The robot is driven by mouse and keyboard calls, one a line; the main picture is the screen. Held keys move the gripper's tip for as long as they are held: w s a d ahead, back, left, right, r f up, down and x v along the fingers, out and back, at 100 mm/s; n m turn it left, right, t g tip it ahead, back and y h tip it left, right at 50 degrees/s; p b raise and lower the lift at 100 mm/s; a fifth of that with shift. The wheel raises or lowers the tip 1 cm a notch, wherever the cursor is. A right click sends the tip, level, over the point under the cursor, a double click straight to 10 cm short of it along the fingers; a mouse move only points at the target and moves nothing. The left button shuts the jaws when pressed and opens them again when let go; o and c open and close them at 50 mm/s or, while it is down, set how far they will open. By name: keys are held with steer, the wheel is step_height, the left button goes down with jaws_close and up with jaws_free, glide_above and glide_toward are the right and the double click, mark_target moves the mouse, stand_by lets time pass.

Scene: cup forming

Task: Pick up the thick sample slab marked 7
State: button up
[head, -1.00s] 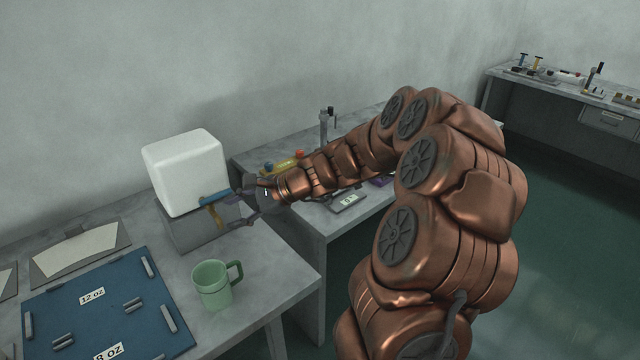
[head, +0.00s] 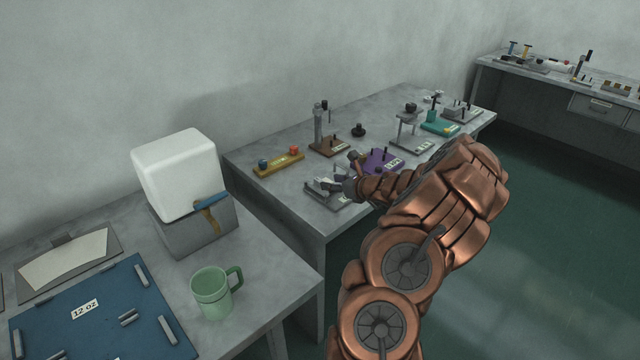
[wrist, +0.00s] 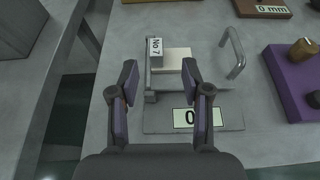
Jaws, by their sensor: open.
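A tag reading "No 7" (wrist: 155,48) lies beside a pale, thick block (wrist: 176,58) on a small grey fixture plate (wrist: 160,124) in the wrist view. From this angle I cannot tell exactly how tag and block join. My gripper (wrist: 160,78) is open, its two dark fingers pointing toward the block, one on each side of its near end in the picture. Nothing is between the fingertips that I can see held. In the head view my gripper (head: 346,176) is over the near edge of the middle table, at the grey fixture; the block is small there.
A metal handle (wrist: 234,54) stands right of the block, and a purple fixture (wrist: 292,82) further right. In the head view, a yellow tray (head: 279,163) and a brown stand (head: 327,146) lie behind. A green mug (head: 212,292) is on the left table.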

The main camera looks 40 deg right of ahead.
steer(key=x, duration=0.1)
steer(key=p+x, duration=0.1)
steer(key=x, duration=0.2)
steer(key=shift+w+a, duration=0.1)
steer(key=shift+a, duration=0.2)
steer(key=shift+w+f+p, duration=0.3)
steer(key=shift+w, duration=0.35)
steer(key=shift+c, duration=0.3)
jaws_close()
